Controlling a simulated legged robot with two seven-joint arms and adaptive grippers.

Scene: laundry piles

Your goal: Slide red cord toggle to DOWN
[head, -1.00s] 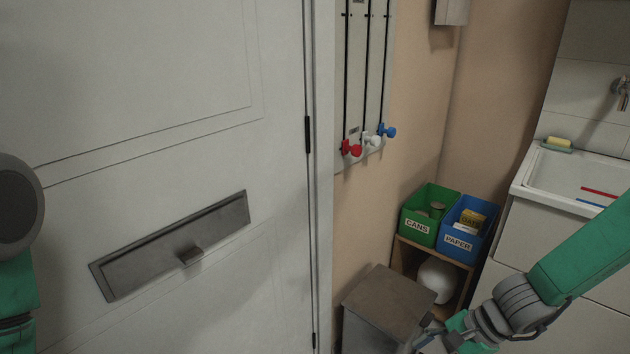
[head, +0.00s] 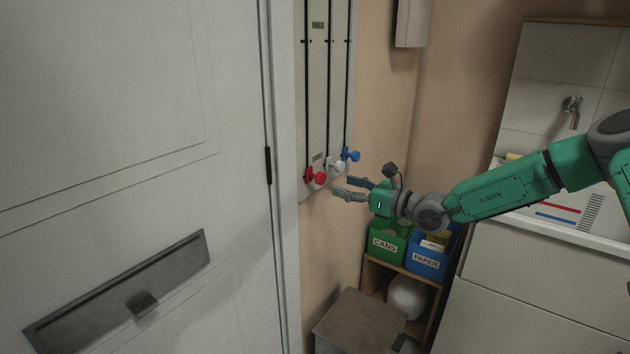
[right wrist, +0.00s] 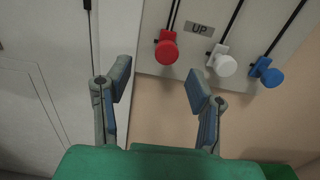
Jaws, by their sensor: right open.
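The red cord toggle (head: 316,176) is a round red knob at the lower end of the leftmost black cord on a pale wall panel (head: 318,85). In the right wrist view the red knob (right wrist: 167,48) is beside a label (right wrist: 200,28) reading UP. A white toggle (head: 336,164) and a blue toggle (head: 350,155) sit to its right. My right gripper (head: 349,188) is open and empty, just right of and slightly below the red knob. In the right wrist view the gap between its fingers (right wrist: 158,82) lies below the red knob, apart from it. My left gripper is out of view.
A pale door (head: 110,120) with a metal plate (head: 120,295) stands left of the panel. Below my right arm are a green CANS bin (head: 385,246), a blue PAPER bin (head: 426,262) and a box with a brown lid (head: 358,325). A sink (head: 570,235) is at right.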

